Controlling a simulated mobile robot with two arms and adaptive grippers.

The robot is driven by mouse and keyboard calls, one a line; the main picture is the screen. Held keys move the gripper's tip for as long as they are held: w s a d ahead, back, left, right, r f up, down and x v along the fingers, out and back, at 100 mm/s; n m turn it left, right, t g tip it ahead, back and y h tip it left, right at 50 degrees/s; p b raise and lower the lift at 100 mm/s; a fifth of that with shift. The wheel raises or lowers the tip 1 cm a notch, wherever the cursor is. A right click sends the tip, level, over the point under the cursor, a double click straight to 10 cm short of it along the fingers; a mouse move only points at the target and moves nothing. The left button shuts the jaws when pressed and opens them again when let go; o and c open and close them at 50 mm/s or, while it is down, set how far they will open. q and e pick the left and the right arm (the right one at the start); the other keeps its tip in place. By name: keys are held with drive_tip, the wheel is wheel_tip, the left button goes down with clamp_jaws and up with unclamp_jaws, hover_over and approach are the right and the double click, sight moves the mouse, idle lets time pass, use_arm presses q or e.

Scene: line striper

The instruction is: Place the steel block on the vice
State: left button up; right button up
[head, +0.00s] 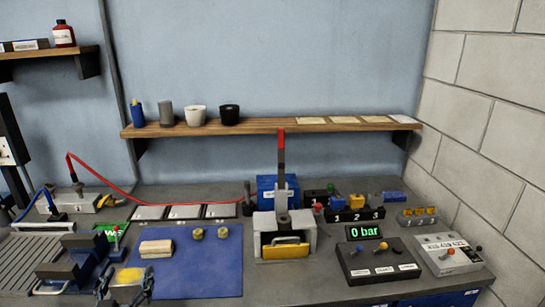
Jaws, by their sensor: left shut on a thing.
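The vice (62,271), with dark blue jaws, stands at the lower left of the bench beside a grooved grey plate. My left gripper (127,284) is at the bottom edge of the head view, just right of the vice and over the left edge of the blue mat. Its dark fingers are shut on a small block (128,275) with a yellowish top and greyish sides, apparently the steel block. The fingers and the frame edge hide part of the block. It is apart from the vice jaws as far as I can see. My right gripper is not in view.
The blue mat (200,270) holds a beige block (156,247) and two small brass-coloured cylinders. A press with a red lever (281,155) stands mid-bench. A control box (380,265) and a pressure display (364,232) are at right. The mat's lower right is clear.

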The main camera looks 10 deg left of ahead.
use_arm(q)
drive_tip(key=s+d+f+m+h+b, duration=0.1)
drive_tip(key=s+d+f+m+h, duration=0.3)
drive_tip(key=d, duration=0.6)
drive_tip(key=s+d+f+n+h+b, duration=0.1)
drive_tip(key=s+d+b, duration=0.1)
drive_tip(key=s+d, duration=0.55)
drive_tip(key=w+a+r+n+y+p, duration=0.1)
drive_tip(key=w+a, duration=0.3)
drive_tip(key=a, duration=0.2)
drive_tip(key=w+a+r+n+y+p, duration=0.1)
drive_tip(key=w+a+r+y, duration=0.1)
drive_tip(key=a, duration=0.4)
drive_tip(key=w+a+r+n+y+p, duration=0.1)
drive_tip(key=w+a+r+y, duration=0.1)
drive_tip(key=w+a, duration=0.3)
drive_tip(key=shift+w+a+r, duration=0.25)
drive_tip(key=shift+w+a, duration=0.1)
drive_tip(key=shift+a, duration=0.15)
drive_tip(key=shift+w, duration=0.1)
